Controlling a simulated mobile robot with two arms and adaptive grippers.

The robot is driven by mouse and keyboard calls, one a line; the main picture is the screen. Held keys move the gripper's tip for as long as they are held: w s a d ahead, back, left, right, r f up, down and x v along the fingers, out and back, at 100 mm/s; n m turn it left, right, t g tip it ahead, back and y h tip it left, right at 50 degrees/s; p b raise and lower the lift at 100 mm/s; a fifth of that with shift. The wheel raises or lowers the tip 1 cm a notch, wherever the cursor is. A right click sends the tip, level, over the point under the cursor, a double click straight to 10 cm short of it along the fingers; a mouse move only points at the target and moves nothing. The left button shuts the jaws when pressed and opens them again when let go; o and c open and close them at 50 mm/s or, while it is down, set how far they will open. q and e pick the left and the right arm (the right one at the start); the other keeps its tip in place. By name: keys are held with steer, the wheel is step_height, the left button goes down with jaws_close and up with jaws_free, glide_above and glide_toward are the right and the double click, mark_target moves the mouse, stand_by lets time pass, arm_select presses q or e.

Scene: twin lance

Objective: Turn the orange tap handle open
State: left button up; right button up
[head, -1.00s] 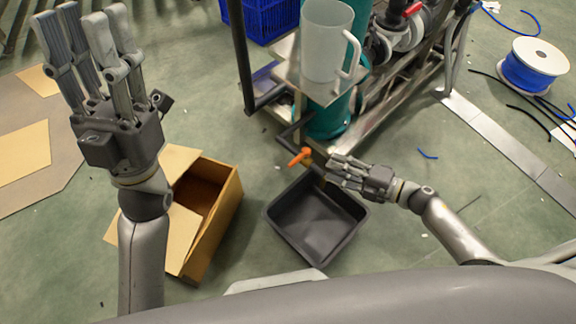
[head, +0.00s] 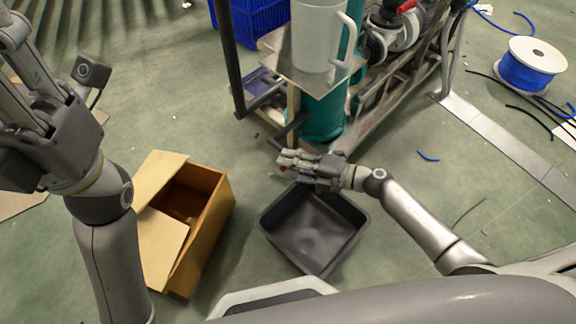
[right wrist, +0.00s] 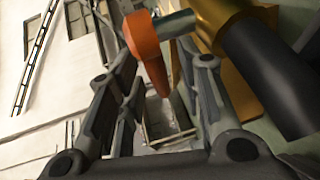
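The orange tap handle (right wrist: 147,45) shows in the right wrist view, joined by a metal stem to a brass valve body (right wrist: 222,14) on a dark pipe (right wrist: 268,75). My right gripper (right wrist: 163,62) has its fingers apart, with the handle between them; I cannot tell whether they touch it. In the head view the right gripper (head: 290,164) is beside the rig's lower pipe, above the far edge of the black tray, and covers the handle. My left gripper (head: 18,75) is raised at the left edge, its fingers spread and partly cut off, with nothing seen in it.
The black tray (head: 318,230) stands on the floor under the right gripper. An open cardboard box (head: 207,228) is to its left. A metal rig carries a white jug (head: 320,38) on a shelf. A blue cable reel (head: 533,66) lies at the right. Floor right of the tray is mostly clear.

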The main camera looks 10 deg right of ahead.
steer(key=shift+w+a+f, duration=0.1)
steer(key=shift+w+a, duration=0.05)
steer(key=shift+a, duration=0.15)
jaws_close()
steer(key=shift+d, duration=0.1)
